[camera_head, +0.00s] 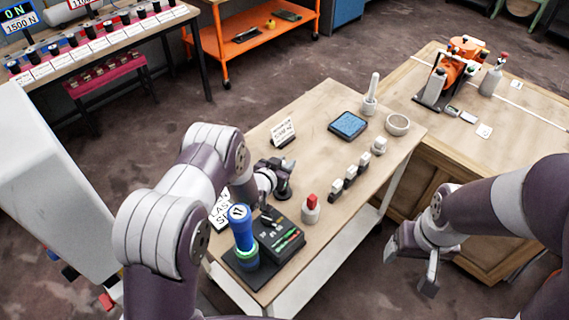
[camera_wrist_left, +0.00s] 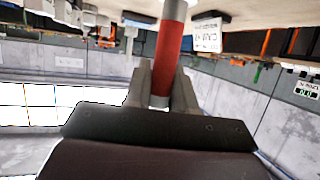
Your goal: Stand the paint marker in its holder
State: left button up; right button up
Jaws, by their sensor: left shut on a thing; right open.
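My left gripper (camera_head: 279,182) is over the near part of the wooden table (camera_head: 320,110). In the left wrist view it (camera_wrist_left: 161,88) is shut on a red cylinder with grey ends, which I take to be the paint marker (camera_wrist_left: 170,50). The marker runs up between the fingers towards the tabletop; its far end is out of frame. In the head view the marker is hidden or too small to tell. I cannot tell surely which thing is its holder; a pale piece with a red top (camera_head: 311,208) stands right of the gripper. My right gripper (camera_head: 411,268) is open and empty, beyond the table's right edge.
A blue-topped cylinder (camera_head: 242,230) and a dark box (camera_head: 273,238) stand at the near end. A row of small blocks (camera_head: 350,171), a blue pad (camera_head: 348,125), a mortar (camera_head: 397,125) and a white sign (camera_head: 283,133) stand further back. The middle is clear.

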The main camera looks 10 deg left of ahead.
pick_arm(q)
jog(key=shift+f, duration=0.15)
jog(key=o, duration=0.9)
jog(key=shift+c, duration=0.2)
